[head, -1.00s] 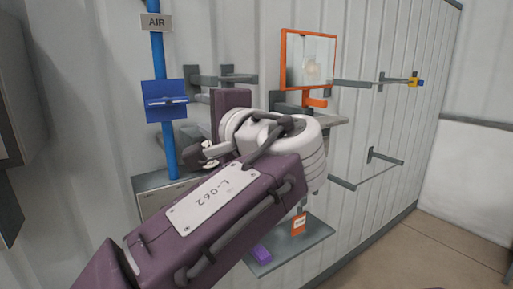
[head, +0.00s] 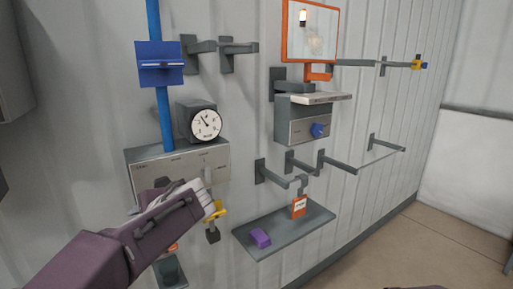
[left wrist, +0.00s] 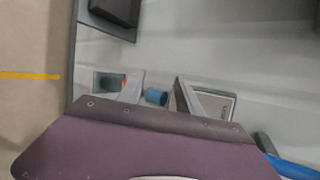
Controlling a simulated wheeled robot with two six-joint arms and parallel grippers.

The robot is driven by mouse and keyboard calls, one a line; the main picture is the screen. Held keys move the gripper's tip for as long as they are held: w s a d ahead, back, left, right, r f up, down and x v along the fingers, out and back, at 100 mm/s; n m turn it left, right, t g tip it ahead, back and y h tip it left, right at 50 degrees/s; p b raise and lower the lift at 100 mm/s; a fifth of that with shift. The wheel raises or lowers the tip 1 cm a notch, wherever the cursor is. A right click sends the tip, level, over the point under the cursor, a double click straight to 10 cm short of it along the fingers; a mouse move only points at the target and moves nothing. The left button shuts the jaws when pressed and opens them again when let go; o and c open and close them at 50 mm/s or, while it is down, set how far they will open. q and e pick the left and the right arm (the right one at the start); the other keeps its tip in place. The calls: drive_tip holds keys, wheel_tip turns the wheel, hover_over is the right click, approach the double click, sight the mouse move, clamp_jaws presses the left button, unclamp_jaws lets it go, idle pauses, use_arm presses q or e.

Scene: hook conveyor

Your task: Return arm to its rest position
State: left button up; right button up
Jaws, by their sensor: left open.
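My left arm, dark purple with white wrist bands, comes in low from the left in the head view, in front of the wall. Its fingertips cannot be made out there. In the left wrist view my left gripper (left wrist: 159,82) has its two fingers apart. A blue cylinder (left wrist: 155,97) shows beyond the gap between them, with no finger seen closed on it. A yellow part (head: 216,211) with a dark block below it shows right beside my wrist in the head view; I cannot tell whether they touch. My right gripper is not in view.
A grey box (head: 140,176) with a gauge (head: 205,124) stands behind my wrist. A blue pipe (head: 163,110) rises at its left. Hooks, an orange-framed panel (head: 285,40) and an orange tag (head: 299,207) are on the right. A shelf (head: 290,233) holds a purple block (head: 260,238).

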use_arm(q)
drive_tip(key=s+d+f+n+g+h+b, duration=0.1)
drive_tip(key=s+f+n+g+h, duration=0.15)
drive_tip(key=s+f, duration=0.6)
drive_tip(key=s+d+f+n+g+h+b, duration=0.1)
drive_tip(key=s+f+g+h, duration=0.15)
drive_tip(key=f, duration=1.15)
drive_tip(key=s+d+f+n+h, duration=0.4)
drive_tip(key=s+d+f+n, duration=0.2)
drive_tip(key=d+f+n, duration=0.1)
drive_tip(key=shift+s+d+f+h, duration=0.15)
drive_tip(key=shift+d+f+h, duration=0.25)
drive_tip(key=shift+d+f, duration=0.5)
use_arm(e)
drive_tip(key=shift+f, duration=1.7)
